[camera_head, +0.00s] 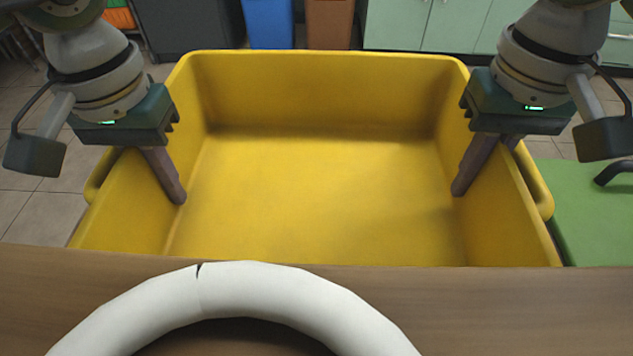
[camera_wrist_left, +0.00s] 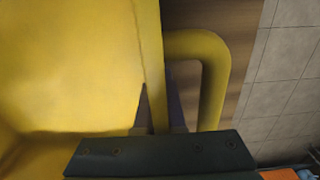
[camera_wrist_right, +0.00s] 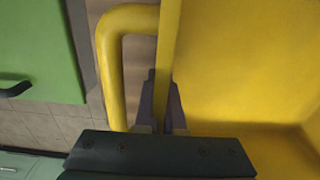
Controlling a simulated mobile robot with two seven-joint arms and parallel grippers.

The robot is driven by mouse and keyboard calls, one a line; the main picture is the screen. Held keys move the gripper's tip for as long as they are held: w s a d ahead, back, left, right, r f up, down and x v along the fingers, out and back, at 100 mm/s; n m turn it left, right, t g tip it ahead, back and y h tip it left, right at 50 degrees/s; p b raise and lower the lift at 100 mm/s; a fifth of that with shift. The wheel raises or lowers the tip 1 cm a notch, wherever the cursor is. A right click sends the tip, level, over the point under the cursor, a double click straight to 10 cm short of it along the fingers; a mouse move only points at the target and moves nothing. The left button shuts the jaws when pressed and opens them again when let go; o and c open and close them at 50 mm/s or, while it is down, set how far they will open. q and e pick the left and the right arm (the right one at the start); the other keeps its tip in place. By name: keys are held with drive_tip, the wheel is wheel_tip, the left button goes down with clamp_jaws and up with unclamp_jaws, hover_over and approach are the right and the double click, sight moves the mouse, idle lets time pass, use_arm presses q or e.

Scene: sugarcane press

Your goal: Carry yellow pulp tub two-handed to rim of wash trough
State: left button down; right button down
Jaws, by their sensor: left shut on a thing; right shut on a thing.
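The yellow pulp tub (camera_head: 325,190) fills the middle of the head view, and its inside looks empty. My left gripper (camera_head: 172,190) is shut on the tub's left wall, with one finger inside. In the left wrist view that gripper (camera_wrist_left: 160,115) straddles the wall beside the looped handle (camera_wrist_left: 215,75). My right gripper (camera_head: 465,182) is shut on the right wall in the same way. In the right wrist view that gripper (camera_wrist_right: 162,105) straddles the wall beside the other handle (camera_wrist_right: 108,60). The outer fingers are mostly hidden in the head view. I cannot make out a wash trough.
A brown wooden surface (camera_head: 560,305) with a white curved ring (camera_head: 250,285) lies in front, hiding the tub's near edge. A green surface with a dark handle (camera_head: 590,215) is at the right. Blue (camera_head: 268,22) and orange-brown (camera_head: 328,22) bins and pale green cabinets (camera_head: 430,25) stand behind. Tiled floor shows left.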

use_arm(q)
drive_tip(key=shift+r, duration=0.1)
